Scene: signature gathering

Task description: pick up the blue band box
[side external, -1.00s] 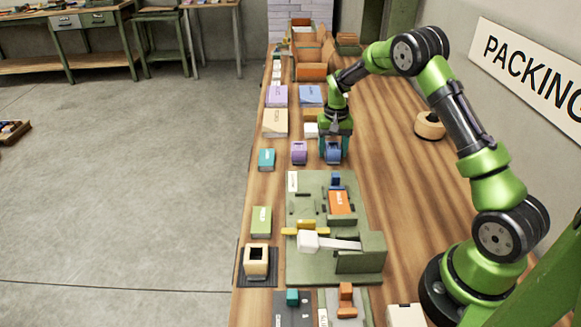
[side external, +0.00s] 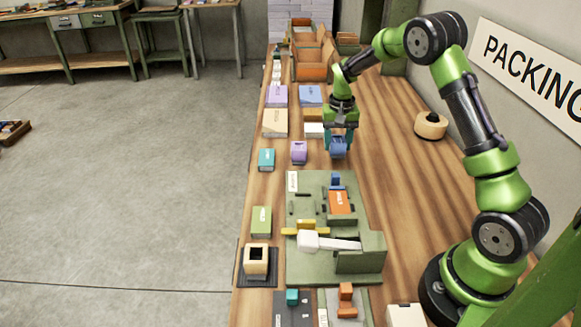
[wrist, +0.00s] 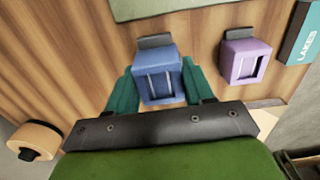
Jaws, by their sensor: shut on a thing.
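The blue band box (side external: 338,148) is a small blue block with a slotted face and a dark tab on one side. It also shows in the wrist view (wrist: 158,72), between the teal fingers. My gripper (side external: 339,143) is shut on it, one finger on each side. In the wrist view my gripper (wrist: 160,90) covers the lower part of the picture. In the side view the box appears lifted a little above the table. A similar purple box (side external: 299,152) stands to its left, apart from my gripper; it also shows in the wrist view (wrist: 245,60).
A green fixture board (side external: 303,265) with several parts lies nearer the camera. A teal box (side external: 266,159), lilac box (side external: 277,95) and cream box (side external: 275,122) lie on the left side. A round tan tape roll (side external: 431,126) sits at right, with bare wood around it.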

